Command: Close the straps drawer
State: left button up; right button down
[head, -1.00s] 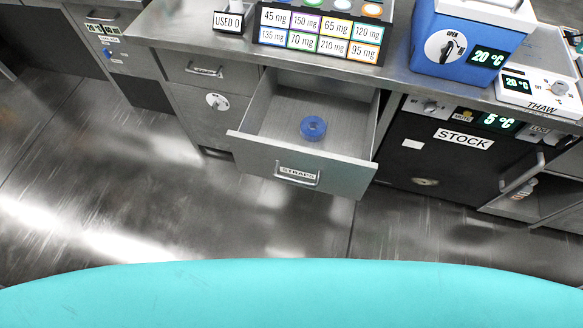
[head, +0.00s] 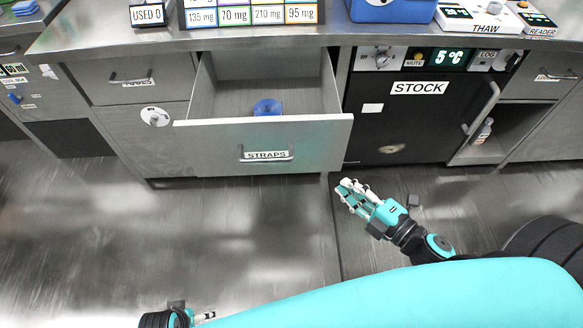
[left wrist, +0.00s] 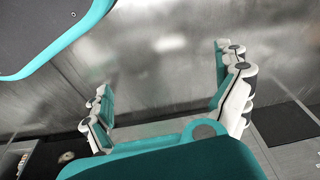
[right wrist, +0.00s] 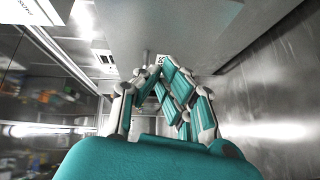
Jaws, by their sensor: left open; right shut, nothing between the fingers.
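The straps drawer (head: 225,140) stands pulled out from the counter in the head view. Its front carries a STRAPS label and a bar handle (head: 266,158). A blue roll (head: 267,107) lies inside it. My right gripper (head: 345,188) is shut and empty, below and to the right of the drawer front, apart from it. Its closed fingers also show in the right wrist view (right wrist: 165,75). My left gripper (left wrist: 165,90) is open and empty in the left wrist view, over bare floor. Only a small part of it shows at the bottom of the head view.
A black STOCK cabinet (head: 415,125) stands right of the drawer, with an open shelf (head: 485,145) beyond it. A closed drawer (head: 135,85) is on the left. The counter (head: 330,32) holds labelled boxes and devices. The floor (head: 240,230) before the drawer is clear.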

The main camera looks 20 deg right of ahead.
jog(key=s+a+r+n+y, duration=0.1)
jog(key=a+r+n+y, duration=0.15)
jog(key=a+r, duration=0.2)
send_near(286, 135)
jog(key=a+x, duration=0.1)
jog(key=x, duration=0.3)
pick_arm(q)
jog(key=shift+s+a+f+p, duration=0.2)
jog(key=shift+f, duration=0.4)
jog(key=shift+s+a+f+p, duration=0.15)
jog(key=shift+s+a+f, duration=0.05)
jog(key=shift+f, duration=0.4)
pick_arm(e)
jog(key=shift+w+d+r+n, duration=0.1)
jog(key=shift+w+d+n, duration=0.2)
jog(key=shift+w+n, duration=0.1)
